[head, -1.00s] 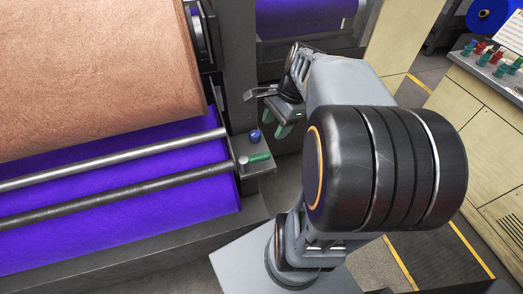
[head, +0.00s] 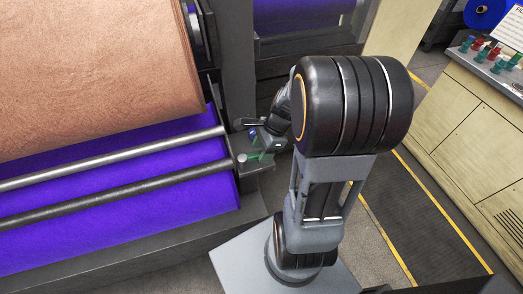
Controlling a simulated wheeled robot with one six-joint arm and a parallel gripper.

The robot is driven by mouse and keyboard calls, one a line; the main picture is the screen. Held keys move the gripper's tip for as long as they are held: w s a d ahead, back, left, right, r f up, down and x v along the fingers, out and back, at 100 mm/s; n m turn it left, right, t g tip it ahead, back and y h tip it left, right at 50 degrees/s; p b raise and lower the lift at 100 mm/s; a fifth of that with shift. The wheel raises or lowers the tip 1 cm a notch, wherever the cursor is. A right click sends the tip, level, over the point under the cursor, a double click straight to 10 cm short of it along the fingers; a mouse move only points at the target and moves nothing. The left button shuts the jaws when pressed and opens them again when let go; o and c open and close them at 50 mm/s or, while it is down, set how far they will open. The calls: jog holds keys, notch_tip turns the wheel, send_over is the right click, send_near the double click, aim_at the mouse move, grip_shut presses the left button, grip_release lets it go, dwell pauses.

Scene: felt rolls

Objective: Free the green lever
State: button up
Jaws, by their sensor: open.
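The green lever (head: 252,157) is on a small grey bracket (head: 257,171) at the right end of the rollers, beside a pale round knob (head: 241,158). My gripper (head: 262,148) is open, pointing down at the bracket, over or around the lever. I cannot tell whether the fingers touch it. A blue knob (head: 252,133) shows just behind, partly covered by the gripper.
Two metal bars, a bright one (head: 120,160) and a dark one (head: 120,187), run across purple felt (head: 80,220) to the left. A large tan roll (head: 90,65) hangs above. A cabinet (head: 470,130) with small coloured items stands right, past yellow floor lines.

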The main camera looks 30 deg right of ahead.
jog(key=shift+a+f, duration=0.15)
jog(key=shift+f, duration=0.15)
grip_shut()
dwell(0.5)
